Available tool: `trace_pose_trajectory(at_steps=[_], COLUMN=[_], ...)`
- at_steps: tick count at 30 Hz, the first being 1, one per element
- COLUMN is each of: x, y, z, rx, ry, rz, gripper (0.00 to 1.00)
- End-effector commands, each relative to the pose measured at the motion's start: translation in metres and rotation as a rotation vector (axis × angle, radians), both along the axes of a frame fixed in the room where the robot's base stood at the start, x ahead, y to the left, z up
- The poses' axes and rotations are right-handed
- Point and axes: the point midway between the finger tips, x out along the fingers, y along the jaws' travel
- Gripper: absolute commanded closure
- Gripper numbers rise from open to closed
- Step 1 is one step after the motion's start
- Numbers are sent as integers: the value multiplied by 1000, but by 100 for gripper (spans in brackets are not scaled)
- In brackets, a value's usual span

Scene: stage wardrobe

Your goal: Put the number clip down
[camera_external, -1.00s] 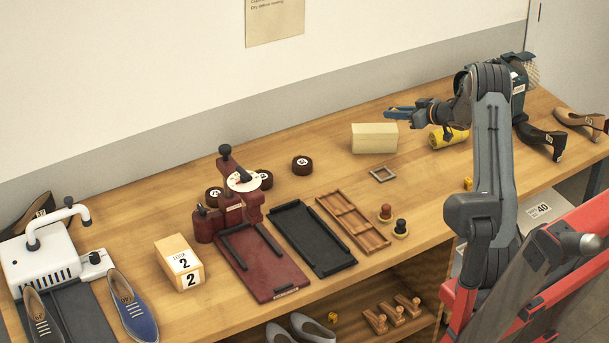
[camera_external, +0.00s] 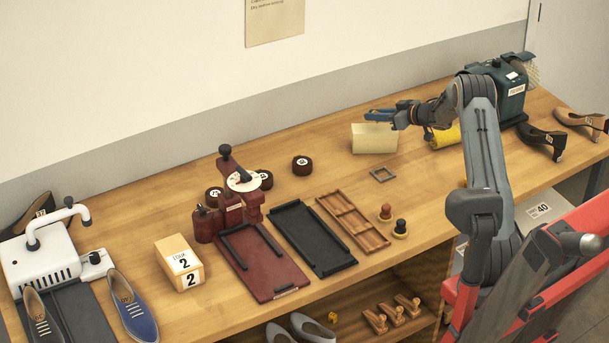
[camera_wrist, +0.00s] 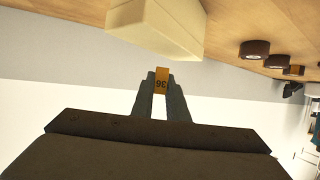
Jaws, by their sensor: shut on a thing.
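The number clip (camera_wrist: 162,80) is a small orange block with a dark two-digit number. It shows in the wrist view between the tips of my two fingers. My gripper (camera_wrist: 161,88) is shut on it. In the external view my gripper (camera_external: 378,114) is in the air over the back of the bench, just above the cream block (camera_external: 374,138). The clip cannot be made out there. The cream block also shows in the wrist view (camera_wrist: 155,27), close to the clip; I cannot tell whether they touch.
A small square frame (camera_external: 383,175) lies in front of the cream block. A yellow roll (camera_external: 445,136) lies to the right. A wooden tray (camera_external: 352,222), a black tray (camera_external: 311,238) and a red press (camera_external: 234,208) stand to the left. Bare bench lies left of the block.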

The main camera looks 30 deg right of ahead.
Motion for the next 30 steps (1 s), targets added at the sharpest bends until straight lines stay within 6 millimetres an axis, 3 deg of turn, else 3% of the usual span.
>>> trace_pose_trajectory(at_steps=[5,16,17,19,30], x=[0,0,0,0,0], y=[0,0,0,0,0], z=[-22,-27,-26,-25,-21], rx=[1,0,0,0,0], ry=[2,1,1,1,0], rz=[-1,0,0,0,0], gripper=[100,100,82,70,68])
